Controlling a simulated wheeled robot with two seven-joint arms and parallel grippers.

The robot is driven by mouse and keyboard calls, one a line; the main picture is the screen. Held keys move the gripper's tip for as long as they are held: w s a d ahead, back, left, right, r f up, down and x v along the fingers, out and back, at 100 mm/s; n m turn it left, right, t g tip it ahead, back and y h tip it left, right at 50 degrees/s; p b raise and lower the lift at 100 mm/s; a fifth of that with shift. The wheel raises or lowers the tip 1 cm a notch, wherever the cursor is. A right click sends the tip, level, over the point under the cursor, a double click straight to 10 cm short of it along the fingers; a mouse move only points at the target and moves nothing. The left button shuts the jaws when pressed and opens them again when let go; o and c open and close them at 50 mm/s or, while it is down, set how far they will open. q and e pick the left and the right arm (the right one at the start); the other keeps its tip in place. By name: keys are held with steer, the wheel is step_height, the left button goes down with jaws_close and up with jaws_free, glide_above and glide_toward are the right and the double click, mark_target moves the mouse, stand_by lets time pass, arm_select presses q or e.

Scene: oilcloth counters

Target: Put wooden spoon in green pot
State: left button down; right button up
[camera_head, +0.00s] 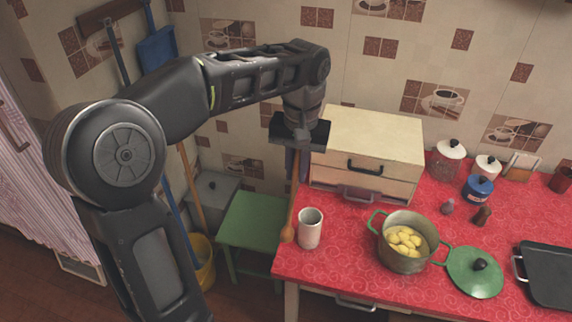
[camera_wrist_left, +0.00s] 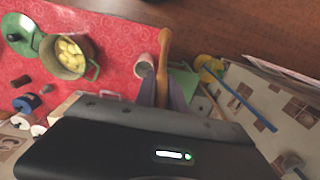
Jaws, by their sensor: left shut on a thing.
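The wooden spoon (camera_head: 288,230) hangs tilted, bowl end down, from my left gripper (camera_head: 297,157), which is shut on it. The spoon's bowl is at the left edge of the red counter, just left of a white cup. In the left wrist view the spoon (camera_wrist_left: 164,55) extends from between the fingers of the left gripper (camera_wrist_left: 162,92). The green pot (camera_head: 405,245), with green handles and yellow potatoes inside, stands uncovered on the counter to the right of the gripper. It also shows in the left wrist view (camera_wrist_left: 66,57). My right gripper is not in view.
The white cup (camera_head: 310,228) stands between spoon and pot. A green lid (camera_head: 474,272) lies right of the pot, near a black pan (camera_head: 547,275). A cream drawer box (camera_head: 370,137) stands behind. Jars (camera_head: 447,160) are at the back. A green stool (camera_head: 252,220) is left of the counter.

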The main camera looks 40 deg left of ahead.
arm_select(q)
steer(key=w+d+f+m, duration=0.2)
steer(key=w+d+f, duration=0.1)
steer(key=d+f, duration=0.2)
steer(key=w+d+f+m+b, duration=0.1)
steer(key=w+d+f, duration=0.3)
steer(key=f, duration=0.4)
steer(key=shift+w+d+f+m, duration=0.25)
steer(key=shift+d+m, duration=0.25)
steer(key=shift+d, duration=0.4)
